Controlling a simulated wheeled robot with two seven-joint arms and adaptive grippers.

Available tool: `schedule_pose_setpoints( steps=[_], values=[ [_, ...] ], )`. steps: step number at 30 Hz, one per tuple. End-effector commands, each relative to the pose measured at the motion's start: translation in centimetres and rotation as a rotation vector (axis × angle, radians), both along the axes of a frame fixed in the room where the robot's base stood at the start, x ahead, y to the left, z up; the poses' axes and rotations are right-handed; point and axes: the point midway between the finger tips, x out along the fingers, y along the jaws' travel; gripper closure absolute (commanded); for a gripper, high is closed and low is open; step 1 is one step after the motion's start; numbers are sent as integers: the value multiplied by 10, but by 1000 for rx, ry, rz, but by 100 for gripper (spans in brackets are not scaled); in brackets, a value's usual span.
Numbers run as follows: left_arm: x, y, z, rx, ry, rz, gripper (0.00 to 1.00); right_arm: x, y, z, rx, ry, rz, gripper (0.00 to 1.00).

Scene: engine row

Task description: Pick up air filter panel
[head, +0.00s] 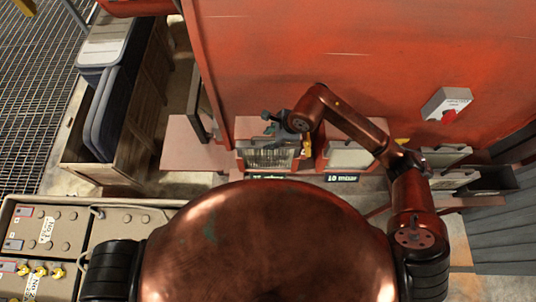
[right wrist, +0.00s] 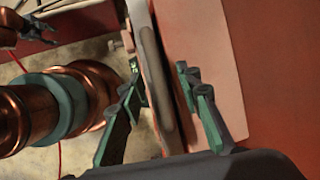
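The likely air filter panel, a pale pleated panel in a grey frame (head: 268,158), stands upright at the foot of the red engine housing in the head view. My right gripper (head: 284,121) is just above it. In the right wrist view the fingers of my right gripper (right wrist: 158,72) stand apart on either side of a grey-brown panel edge (right wrist: 150,60). I cannot tell whether they touch it. My left gripper does not show in the head view; a dark gripper-like shape (right wrist: 22,28) is at the top left of the wrist view, its state unclear.
The red housing (head: 350,50) rises behind. A pink shelf (head: 185,150) lies left of the panel and a pale-fronted bay (head: 350,156) right of it. A wooden crate (head: 150,85) holds grey panels (head: 108,110) at left. A battery tray (head: 110,213) is at front left.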

Motion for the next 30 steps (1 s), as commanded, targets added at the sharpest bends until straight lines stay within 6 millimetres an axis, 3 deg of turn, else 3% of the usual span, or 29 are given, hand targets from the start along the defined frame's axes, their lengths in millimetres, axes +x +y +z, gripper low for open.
schedule_pose_setpoints(
  steps=[3,7,21,30],
  values=[
    [17,0,2,-1,-22,-3,60,0,1,-2,1,-2,2,68],
    [18,0,1,-1,-24,-4,60,0,2,-2,0,-1,3,69],
    [-3,1,0,1,3,0,60,0,2,-1,0,-1,3,100],
    [2,1,0,1,-3,-1,60,0,2,-1,1,-1,2,100]
  ],
)
